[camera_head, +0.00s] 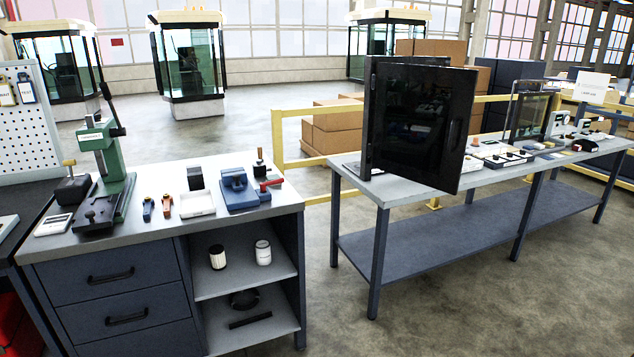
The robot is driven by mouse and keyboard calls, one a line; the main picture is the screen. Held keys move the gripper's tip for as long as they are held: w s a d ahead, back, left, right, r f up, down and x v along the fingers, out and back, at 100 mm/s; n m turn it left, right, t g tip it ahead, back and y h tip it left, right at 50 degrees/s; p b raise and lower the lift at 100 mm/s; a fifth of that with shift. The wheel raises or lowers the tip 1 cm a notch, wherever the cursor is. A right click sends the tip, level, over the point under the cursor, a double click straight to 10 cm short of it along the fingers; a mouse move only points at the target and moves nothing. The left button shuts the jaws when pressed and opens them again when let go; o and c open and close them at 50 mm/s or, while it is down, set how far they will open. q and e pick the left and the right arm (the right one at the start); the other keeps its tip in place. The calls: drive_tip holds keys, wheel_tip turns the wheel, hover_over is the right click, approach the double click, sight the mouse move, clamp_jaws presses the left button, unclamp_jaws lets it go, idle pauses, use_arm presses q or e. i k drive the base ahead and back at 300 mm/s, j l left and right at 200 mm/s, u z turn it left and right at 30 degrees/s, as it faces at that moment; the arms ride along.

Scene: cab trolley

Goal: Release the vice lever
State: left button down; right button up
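A blue vice (236,189) sits on the top of the grey workbench (262,217), near its right end. A red lever (271,183) shows at the vice's right side, roughly level and pointing to the right. Whether the vice jaws hold anything is too small to tell. Neither of my grippers is in view.
A green press (107,160) stands at the bench's left, with small tools, a white tray (198,204) and a dark block between. A second table (400,192) with a black open-doored cabinet (415,125) stands right, across a floor gap. A yellow rail (290,150) runs behind.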

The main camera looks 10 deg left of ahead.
sight(263, 185)
drive_tip(key=i+j+z, duration=0.3)
drive_tip(key=i, duration=0.2)
drive_tip(key=i+j+z, duration=0.3)
drive_tip(key=i+j, duration=0.45)
